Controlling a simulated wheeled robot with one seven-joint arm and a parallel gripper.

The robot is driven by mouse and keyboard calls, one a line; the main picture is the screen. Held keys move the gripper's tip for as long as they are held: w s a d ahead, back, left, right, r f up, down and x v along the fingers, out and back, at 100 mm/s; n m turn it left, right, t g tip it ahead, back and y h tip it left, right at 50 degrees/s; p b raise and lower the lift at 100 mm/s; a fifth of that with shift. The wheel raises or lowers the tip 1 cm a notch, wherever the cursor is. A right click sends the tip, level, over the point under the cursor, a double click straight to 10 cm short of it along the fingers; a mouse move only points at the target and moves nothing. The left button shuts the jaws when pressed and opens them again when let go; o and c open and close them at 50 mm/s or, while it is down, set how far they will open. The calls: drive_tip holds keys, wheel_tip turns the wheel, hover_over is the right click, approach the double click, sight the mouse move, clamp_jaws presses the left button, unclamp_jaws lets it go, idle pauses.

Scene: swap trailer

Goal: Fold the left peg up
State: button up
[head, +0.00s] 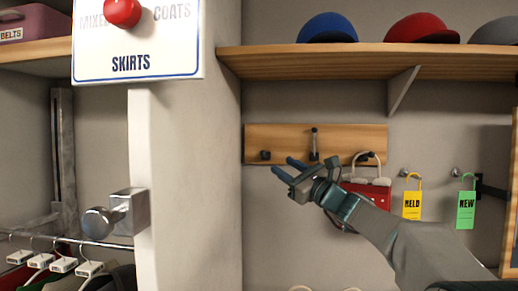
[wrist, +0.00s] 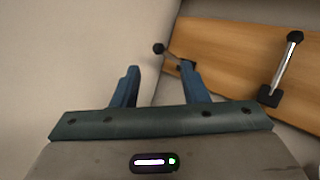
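The left peg (head: 265,155) is on the wooden board and shows as a dark knob in the head view. In the wrist view its black knob (wrist: 158,48) sticks out from the board on a thin stem, so it is not upright against the wood. Its base is partly hidden by the right finger. My gripper (head: 285,168) is open and empty, just below and right of the left peg in the head view. In the wrist view, the knob lies beyond the gap between my blue fingertips (wrist: 160,68); I see no contact.
The middle peg (head: 314,143) stands upright on the board (head: 350,136). A red bag (head: 367,190) hangs by its handle at the right peg (head: 368,157). Yellow (head: 412,204) and green (head: 465,209) tags hang farther right. A shelf (head: 300,64) runs above; a wall (head: 215,170) stands left.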

sight(265, 155)
drive_tip(key=p+x, duration=0.4)
drive_tip(key=x, duration=0.6)
drive_tip(key=shift+a+r+p, duration=0.1)
drive_tip(key=shift+r+p, duration=0.05)
drive_tip(key=shift+p, duration=0.25)
drive_tip(key=shift+w+a+r, duration=0.1)
drive_tip(key=shift+w+a, duration=0.35)
drive_tip(key=shift+a, duration=0.05)
clamp_jaws()
